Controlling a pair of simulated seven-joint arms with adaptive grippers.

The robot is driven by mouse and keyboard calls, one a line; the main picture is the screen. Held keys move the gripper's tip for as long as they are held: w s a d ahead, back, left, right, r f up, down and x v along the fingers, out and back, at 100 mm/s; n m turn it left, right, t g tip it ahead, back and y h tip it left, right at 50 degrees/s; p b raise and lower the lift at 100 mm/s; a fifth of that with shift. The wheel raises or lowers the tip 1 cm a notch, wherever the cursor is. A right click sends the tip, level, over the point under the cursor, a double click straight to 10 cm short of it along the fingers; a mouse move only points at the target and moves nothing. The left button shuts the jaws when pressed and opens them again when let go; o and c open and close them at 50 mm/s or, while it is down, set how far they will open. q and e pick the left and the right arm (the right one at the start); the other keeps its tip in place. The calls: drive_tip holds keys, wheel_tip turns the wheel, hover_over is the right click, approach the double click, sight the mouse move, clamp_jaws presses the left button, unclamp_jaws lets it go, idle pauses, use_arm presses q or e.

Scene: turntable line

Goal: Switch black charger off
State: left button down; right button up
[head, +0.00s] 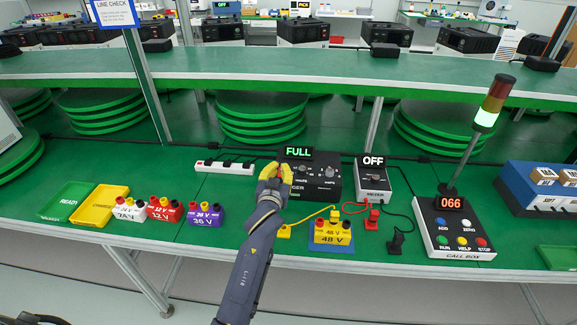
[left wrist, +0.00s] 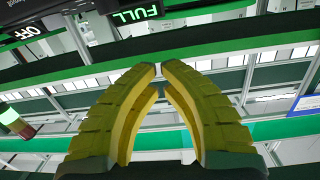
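The black charger (head: 322,187) stands on the green bench with small knobs on its top face. Its display (head: 296,152) is lit green and reads FULL; the display also shows at the top of the left wrist view (left wrist: 135,15). My left gripper (head: 276,172) has yellow fingers and is at the charger's left front edge, covering part of it. In the left wrist view the fingertips (left wrist: 161,68) come nearly together with nothing between them. I cannot tell whether they touch the charger. My right gripper is not in view.
A meter (head: 372,180) reading OFF is right of the charger. A yellow 48 V pack (head: 332,234) with leads lies in front. White, red and purple packs (head: 204,215) and two trays (head: 95,207) are left. A call box (head: 452,232) with a light tower (head: 487,112) stands right.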

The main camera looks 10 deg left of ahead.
use_arm(q)
drive_tip(key=shift+s+a+f+n+g+y, duration=0.1)
drive_tip(key=shift+s+f+n+g+y, duration=0.25)
drive_tip(key=shift+s+n, duration=0.35)
drive_tip(key=shift+w, duration=0.1)
drive_tip(key=w, duration=0.3)
drive_tip(key=w+a, duration=0.1)
drive_tip(key=w, duration=0.2)
drive_tip(key=w+f, duration=0.1)
drive_tip(key=w, duration=0.2)
drive_tip(key=shift+w+a, duration=0.1)
drive_tip(key=shift+a, duration=0.05)
drive_tip(key=shift+w+f, duration=0.2)
drive_tip(key=shift+f, duration=0.3)
drive_tip(key=shift+w+f, duration=0.2)
drive_tip(key=shift+f, duration=0.25)
drive_tip(key=shift+w+f, duration=0.1)
drive_tip(key=shift+f, duration=1)
drive_tip(key=shift+w+f, duration=0.1)
drive_tip(key=shift+w, duration=0.05)
